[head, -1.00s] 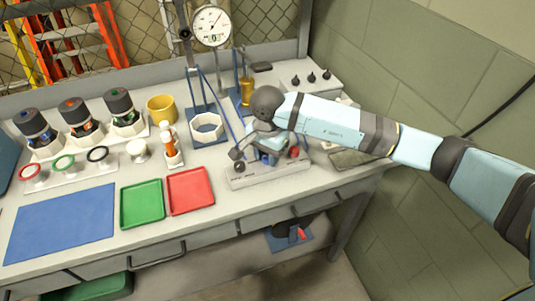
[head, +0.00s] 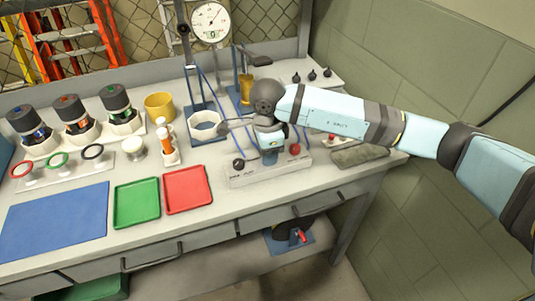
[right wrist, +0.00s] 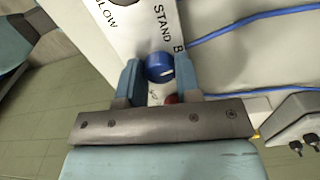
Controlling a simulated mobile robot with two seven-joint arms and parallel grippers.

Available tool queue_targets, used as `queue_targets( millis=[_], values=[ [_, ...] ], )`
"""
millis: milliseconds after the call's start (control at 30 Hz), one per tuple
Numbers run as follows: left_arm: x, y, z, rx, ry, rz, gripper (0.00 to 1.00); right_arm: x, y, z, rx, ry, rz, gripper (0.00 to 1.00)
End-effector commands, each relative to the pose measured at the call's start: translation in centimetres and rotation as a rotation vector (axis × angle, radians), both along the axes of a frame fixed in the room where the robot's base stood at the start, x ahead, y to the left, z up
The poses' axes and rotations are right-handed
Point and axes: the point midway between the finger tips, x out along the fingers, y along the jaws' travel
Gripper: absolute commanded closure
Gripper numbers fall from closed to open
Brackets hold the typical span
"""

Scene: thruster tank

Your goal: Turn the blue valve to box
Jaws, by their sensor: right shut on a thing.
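The blue valve (right wrist: 158,67) is a round blue knob on a light grey panel (head: 245,178), which also shows in the right wrist view (right wrist: 128,28). My right gripper (right wrist: 159,72) is shut on it, one finger on each side. In the head view the right gripper (head: 269,153) points down at the middle of the panel and hides most of the valve. Printed words "BLOW" and "STAND B" show on the panel in the wrist view. The label "box" cannot be made out clearly. My left gripper is not in view.
A black knob (head: 238,163) and a red knob (head: 295,149) flank the valve on the panel. A white hexagonal ring (head: 204,124) on a blue stand is at the left. Green tray (head: 136,203) and red tray (head: 188,190) lie front left. A wall closes off the right.

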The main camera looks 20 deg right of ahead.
Motion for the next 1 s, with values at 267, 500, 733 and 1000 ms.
queue_targets(
  millis=[267,500,733,1000],
  values=[
    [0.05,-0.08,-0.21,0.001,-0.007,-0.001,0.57,0.00,0.02,-0.02,0.000,0.000,-0.185,0.92],
    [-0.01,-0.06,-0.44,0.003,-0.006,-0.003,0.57,0.01,0.01,0.03,0.000,-0.001,-0.273,0.92],
    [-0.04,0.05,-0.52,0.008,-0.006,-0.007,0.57,0.01,0.01,0.06,0.000,-0.001,-0.302,0.92],
    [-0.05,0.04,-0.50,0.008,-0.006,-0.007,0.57,0.02,0.00,0.07,0.000,-0.001,-0.303,0.92]
  ],
)
